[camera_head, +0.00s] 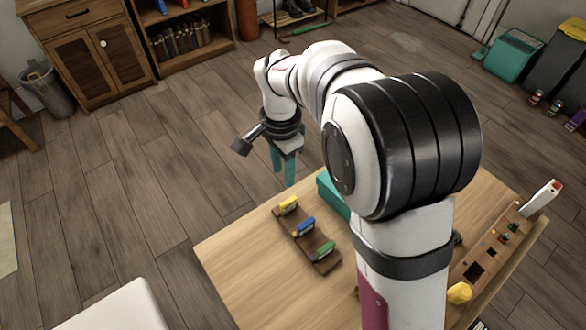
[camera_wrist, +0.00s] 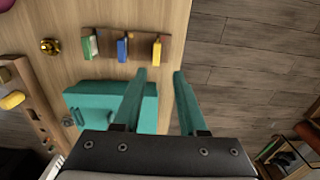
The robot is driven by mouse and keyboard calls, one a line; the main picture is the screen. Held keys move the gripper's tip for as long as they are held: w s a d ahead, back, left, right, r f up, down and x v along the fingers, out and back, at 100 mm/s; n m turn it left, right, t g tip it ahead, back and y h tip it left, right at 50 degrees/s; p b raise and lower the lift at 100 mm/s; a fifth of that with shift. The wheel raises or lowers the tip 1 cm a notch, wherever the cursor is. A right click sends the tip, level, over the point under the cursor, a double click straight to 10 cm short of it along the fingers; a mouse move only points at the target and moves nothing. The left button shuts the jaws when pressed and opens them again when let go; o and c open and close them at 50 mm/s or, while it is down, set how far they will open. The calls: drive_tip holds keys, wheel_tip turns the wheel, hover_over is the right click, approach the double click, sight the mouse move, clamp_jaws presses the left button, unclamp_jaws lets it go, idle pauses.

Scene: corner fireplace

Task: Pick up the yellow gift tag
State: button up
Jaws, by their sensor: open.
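The yellow gift tag (camera_head: 289,204) stands upright at the far end of a dark wooden holder (camera_head: 296,240) on the table. A blue tag (camera_head: 305,227) and a green tag (camera_head: 324,249) stand in the same holder. In the wrist view the yellow tag (camera_wrist: 157,50) is at the right end of the row, just ahead of my fingertips. My gripper (camera_head: 283,170) has teal fingers pointing down, above and beyond the table's far edge. In the wrist view my gripper (camera_wrist: 160,74) is open, with nothing between its fingers.
A teal box (camera_wrist: 98,95) sits on the table (camera_head: 245,265) close beside the holder; my arm partly hides it in the head view. A small brass object (camera_wrist: 50,46) lies near the green tag. A long wooden rack (camera_head: 490,252) lies along the right side.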

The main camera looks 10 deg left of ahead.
sight(288, 201)
drive_tip(key=f, duration=1.4)
drive_tip(key=shift+d, duration=0.4)
clamp_jaws()
